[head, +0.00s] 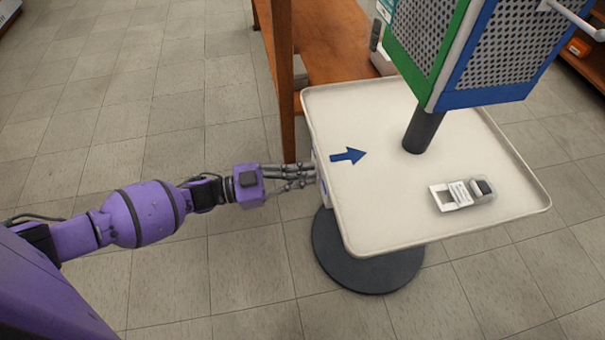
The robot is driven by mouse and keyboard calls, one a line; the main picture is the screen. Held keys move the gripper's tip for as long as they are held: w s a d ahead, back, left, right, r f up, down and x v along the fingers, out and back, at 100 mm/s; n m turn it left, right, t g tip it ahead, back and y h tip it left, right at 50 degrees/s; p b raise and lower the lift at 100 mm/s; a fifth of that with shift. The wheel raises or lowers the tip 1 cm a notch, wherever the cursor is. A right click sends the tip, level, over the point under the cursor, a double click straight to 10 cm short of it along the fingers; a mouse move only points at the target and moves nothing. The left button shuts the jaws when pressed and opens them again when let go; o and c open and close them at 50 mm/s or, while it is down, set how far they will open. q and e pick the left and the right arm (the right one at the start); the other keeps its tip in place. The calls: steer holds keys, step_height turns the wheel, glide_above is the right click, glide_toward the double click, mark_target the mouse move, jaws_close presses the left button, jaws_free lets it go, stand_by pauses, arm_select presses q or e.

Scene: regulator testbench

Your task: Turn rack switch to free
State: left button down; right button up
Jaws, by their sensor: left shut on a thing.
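My left gripper (290,177) reaches in from the left to the left side of the white tray-topped rack stand (375,225). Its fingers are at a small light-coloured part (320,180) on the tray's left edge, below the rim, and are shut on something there. That part is probably the rack switch, but the fingers and the rim hide most of it, so its position cannot be read. A blue arrow (348,156) on the tray top, beside the gripper, points right. My right gripper is not in view.
A dark post (424,130) rises from the tray and carries a green and blue perforated panel rack (475,50). A small packaged item (463,194) lies on the tray at right. A wooden shelf (325,45) stands behind. A round dark base (368,262) is below; floor in front is clear.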

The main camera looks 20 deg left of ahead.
arm_select(q)
steer(key=m, duration=0.6)
stand_by(0.6)
steer(key=c, duration=1.8)
jaws_free()
steer(key=v, duration=1.2)
